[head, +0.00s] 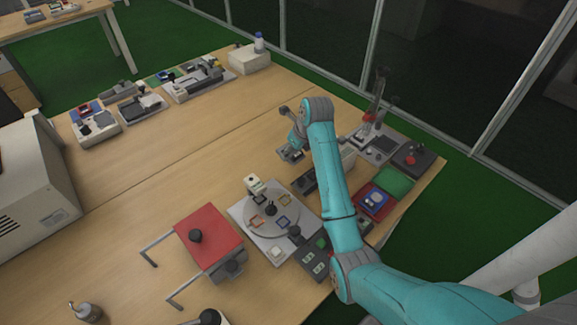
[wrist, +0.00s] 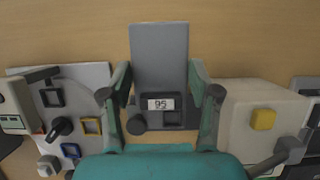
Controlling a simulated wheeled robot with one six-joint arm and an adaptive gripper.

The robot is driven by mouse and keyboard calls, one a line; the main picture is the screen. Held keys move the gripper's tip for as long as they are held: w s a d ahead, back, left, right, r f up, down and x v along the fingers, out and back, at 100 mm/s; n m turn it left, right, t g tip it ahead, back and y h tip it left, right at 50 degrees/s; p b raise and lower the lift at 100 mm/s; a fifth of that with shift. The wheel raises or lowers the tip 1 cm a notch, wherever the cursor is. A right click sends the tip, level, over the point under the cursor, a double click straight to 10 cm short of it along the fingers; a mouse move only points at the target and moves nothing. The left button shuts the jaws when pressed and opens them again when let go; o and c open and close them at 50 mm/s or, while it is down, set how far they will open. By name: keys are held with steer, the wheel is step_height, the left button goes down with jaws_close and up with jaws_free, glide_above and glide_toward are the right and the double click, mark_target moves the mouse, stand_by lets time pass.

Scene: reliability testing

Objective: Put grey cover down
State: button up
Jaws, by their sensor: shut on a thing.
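The grey cover (wrist: 159,55) is a plain flat grey slab in the upper middle of the wrist view. Below it is the darker front of a device (wrist: 160,118), with a small display reading 95, a round knob and a square button. My gripper (wrist: 160,80) has a finger on each side of the grey cover and is shut on it. In the head view my gripper (head: 295,138) is low over the table, beyond the turntable. A small grey piece (head: 289,154) shows just below it. Whether the cover touches the device is unclear.
The white-based turntable (head: 243,219) lies left of the device; a pale box with a yellow button (wrist: 262,119) stands close on the right. A red-topped box (head: 215,238) is nearer. Bare tabletop (head: 205,140) lies left of the gripper. Other instruments line the far left.

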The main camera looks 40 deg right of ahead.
mark_target(290, 166)
steer(key=shift+f, duration=2.95)
steer(key=shift+f, duration=0.1)
steer(key=o, duration=1.2)
steer(key=shift+c, duration=0.2)
steer(key=v, duration=1.1)
steer(key=shift+s+r, duration=0.15)
steer(key=shift+r, duration=0.15)
steer(key=shift+o, duration=0.4)
steer(key=shift+x, duration=5.9)
